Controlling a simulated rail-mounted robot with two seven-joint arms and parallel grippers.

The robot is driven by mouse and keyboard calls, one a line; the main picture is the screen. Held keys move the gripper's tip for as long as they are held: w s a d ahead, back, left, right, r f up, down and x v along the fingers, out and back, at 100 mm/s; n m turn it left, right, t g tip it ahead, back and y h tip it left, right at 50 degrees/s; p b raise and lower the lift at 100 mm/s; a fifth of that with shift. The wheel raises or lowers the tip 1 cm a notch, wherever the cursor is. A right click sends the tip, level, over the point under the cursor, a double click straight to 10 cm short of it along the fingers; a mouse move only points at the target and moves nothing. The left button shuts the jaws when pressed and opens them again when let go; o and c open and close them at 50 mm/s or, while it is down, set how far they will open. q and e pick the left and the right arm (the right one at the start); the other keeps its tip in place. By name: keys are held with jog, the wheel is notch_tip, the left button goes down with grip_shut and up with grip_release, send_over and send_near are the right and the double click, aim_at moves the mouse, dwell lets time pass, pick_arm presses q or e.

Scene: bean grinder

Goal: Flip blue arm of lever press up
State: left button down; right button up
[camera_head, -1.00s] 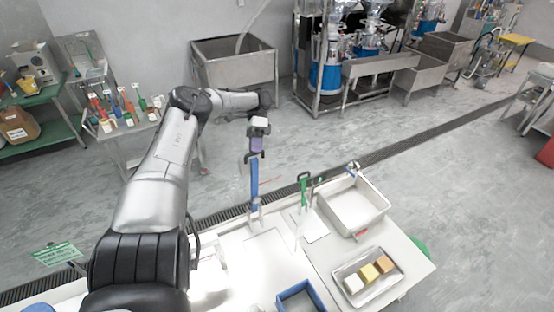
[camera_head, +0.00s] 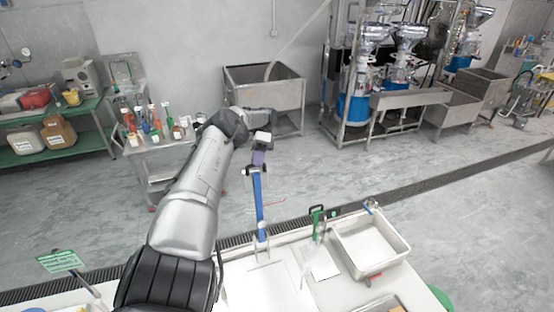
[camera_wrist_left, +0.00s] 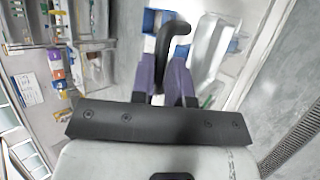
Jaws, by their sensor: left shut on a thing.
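The blue arm (camera_head: 260,208) of the lever press stands nearly upright above the white table in the head view. Its lower end meets a pale bracket (camera_head: 262,246) at the table's far edge. My left gripper (camera_head: 256,168) is at the arm's top end. In the left wrist view, the purple fingers (camera_wrist_left: 170,82) are shut on the black handle (camera_wrist_left: 172,45), whose curved end sticks out past them. The blue arm is mostly hidden there. My right gripper is in neither current view.
A green sign (camera_head: 60,261) is at lower left. Open floor lies behind the table.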

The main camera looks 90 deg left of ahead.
pick_arm(q)
jog(key=shift+s+d+f, duration=0.1)
jog(key=shift+f, duration=0.5)
jog(key=c, duration=1.5)
grip_release()
jog(key=shift+o, duration=0.5)
jog(key=shift+d+f, duration=0.2)
jog(key=shift+d, duration=0.05)
jog(key=shift+a+r, duration=0.1)
jog(key=shift+r, duration=0.05)
jog(key=shift+r+p, duration=0.5)
jog(key=shift+r, duration=0.05)
notch_tip(320, 180, up, 3)
jog(key=shift+r+p, duration=0.1)
jog(key=shift+p, duration=0.9)
jog(key=w+d+r+b, duration=0.2)
jog(key=w+d+r, duration=0.5)
jog(key=w, duration=0.2)
jog(key=shift+d, duration=0.35)
